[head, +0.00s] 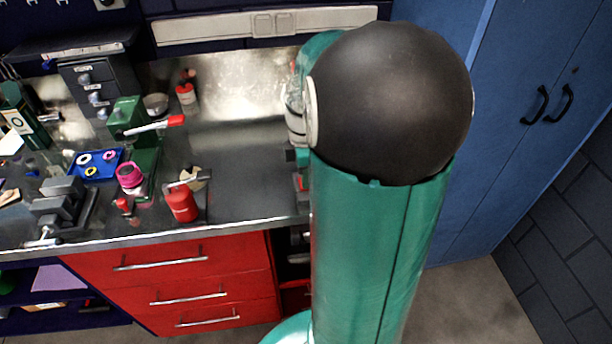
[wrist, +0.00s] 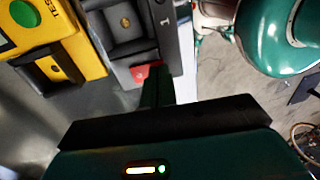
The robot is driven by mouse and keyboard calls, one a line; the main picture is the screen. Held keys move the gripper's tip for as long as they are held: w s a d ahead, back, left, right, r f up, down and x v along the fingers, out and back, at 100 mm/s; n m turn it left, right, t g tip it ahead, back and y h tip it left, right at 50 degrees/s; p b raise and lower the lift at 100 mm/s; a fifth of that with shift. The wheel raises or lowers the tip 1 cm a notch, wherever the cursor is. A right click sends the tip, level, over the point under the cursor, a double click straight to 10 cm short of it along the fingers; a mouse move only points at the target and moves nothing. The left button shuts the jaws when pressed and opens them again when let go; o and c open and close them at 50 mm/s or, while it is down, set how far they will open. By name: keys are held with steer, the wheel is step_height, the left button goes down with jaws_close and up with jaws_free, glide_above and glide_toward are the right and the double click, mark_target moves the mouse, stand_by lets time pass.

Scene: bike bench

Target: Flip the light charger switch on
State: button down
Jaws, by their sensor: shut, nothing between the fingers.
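In the wrist view, a dark grey box (wrist: 112,25) with a recessed slot and a white "1" mark stands at the top centre. It looks like the light charger. A small red part (wrist: 138,73), which looks like its switch, shows at the box's near edge. My gripper (wrist: 156,80) is shut and empty, with its tips right at the red part. I cannot tell whether they touch. The fingers cover some of the red part, so its on or off position is unclear. In the head view my arm hides the gripper and most of the charger's area.
A yellow tester (wrist: 78,50) with a green button (wrist: 25,14) stands left of the box. Blue cabinets (head: 530,90) stand at the right.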

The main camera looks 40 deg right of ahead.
steer(key=shift+s+f, duration=0.1)
steer(key=shift+f, duration=0.15)
stand_by(0.3)
steer(key=shift+w+d+r, duration=0.15)
steer(key=shift+w+d, duration=0.15)
steer(key=shift+w, duration=0.25)
steer(key=shift+w+d+r, duration=0.1)
steer(key=shift+w, duration=0.05)
